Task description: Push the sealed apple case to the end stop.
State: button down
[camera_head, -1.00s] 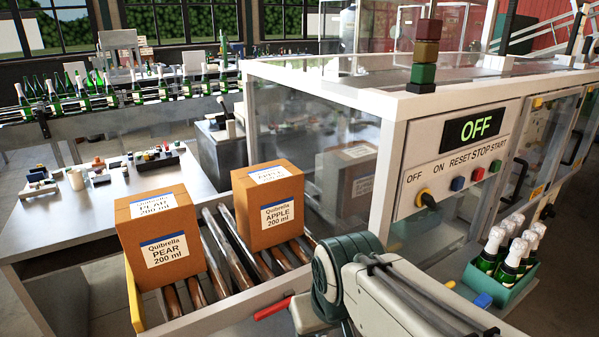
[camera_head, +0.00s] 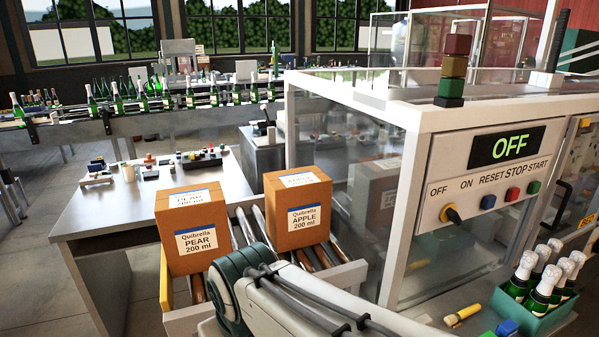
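The sealed apple case (camera_head: 297,212) is a brown carton with a label reading Quibrella APPLE 200 ml. It stands upright on the roller conveyor (camera_head: 318,255), beside the glass-walled machine. The pear case (camera_head: 191,228), a similar carton, stands to its left, nearer the yellow end piece (camera_head: 166,283), with bare rollers between them. The yellow piece is at the conveyor's left end; I cannot tell whether the pear case touches it. My arm crosses the lower middle of the view, in front of the conveyor. My gripper is not visible.
The machine's control panel (camera_head: 488,180) reads OFF. A green crate of bottles (camera_head: 541,283) stands at the lower right, with a yellow-handled tool (camera_head: 463,314) nearby. A metal table (camera_head: 125,205) with small parts lies behind the conveyor at left.

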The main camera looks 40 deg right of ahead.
aim_at(298, 201)
jog(key=i, duration=0.7)
jog(key=z, duration=1.5)
